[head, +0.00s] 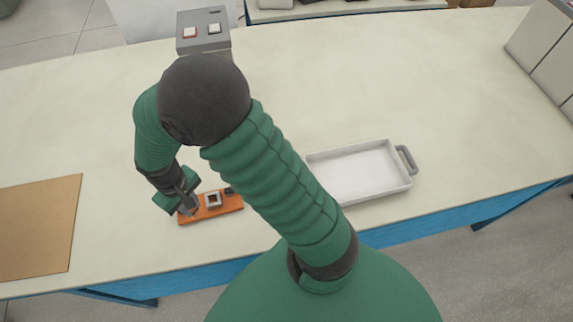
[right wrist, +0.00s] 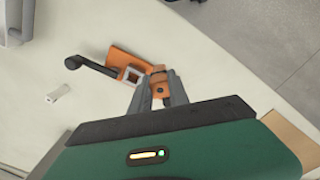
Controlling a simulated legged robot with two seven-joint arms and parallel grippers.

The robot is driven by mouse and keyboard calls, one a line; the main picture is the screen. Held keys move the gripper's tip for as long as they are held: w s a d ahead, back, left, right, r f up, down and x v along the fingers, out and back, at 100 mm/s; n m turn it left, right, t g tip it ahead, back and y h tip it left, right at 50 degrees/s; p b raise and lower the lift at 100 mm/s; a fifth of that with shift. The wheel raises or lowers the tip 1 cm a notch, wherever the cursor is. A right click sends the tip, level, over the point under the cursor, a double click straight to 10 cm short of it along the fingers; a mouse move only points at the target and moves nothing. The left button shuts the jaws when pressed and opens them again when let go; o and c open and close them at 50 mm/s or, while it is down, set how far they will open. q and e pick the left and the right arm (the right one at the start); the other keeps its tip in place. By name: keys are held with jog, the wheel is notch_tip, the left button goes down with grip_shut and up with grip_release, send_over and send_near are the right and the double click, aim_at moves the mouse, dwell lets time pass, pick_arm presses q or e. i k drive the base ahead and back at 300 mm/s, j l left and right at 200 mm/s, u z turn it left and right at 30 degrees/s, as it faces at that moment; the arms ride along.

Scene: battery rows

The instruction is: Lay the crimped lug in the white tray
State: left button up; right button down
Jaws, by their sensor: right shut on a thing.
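The white tray (head: 313,163) lies on the bench to the right of my right arm in the head view. The part of it that shows is empty, and my arm hides its left edge. My right gripper (head: 188,207) is at the orange crimping block (head: 232,204), left of the tray. In the right wrist view the gripper (right wrist: 158,92) is shut on a small copper-coloured piece with a dark hole, the lug (right wrist: 159,86). It is at the block's end, close to the square grey die; I cannot tell whether it touches. My left gripper is not in view.
The block's black lever (right wrist: 95,68) sticks out to one side. A small pale piece (right wrist: 59,92) lies on the bench. A brown board (head: 40,225) is at the left, and a grey button box (head: 203,32) at the back. Bare bench lies behind the tray.

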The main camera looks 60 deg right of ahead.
aim_at(357, 174)
jog(key=k+l+z, duration=0.15)
jog(key=l+z, duration=0.25)
jog(key=k+l+z, duration=0.1)
jog(key=l+z, duration=0.35)
jog(key=z, duration=0.35)
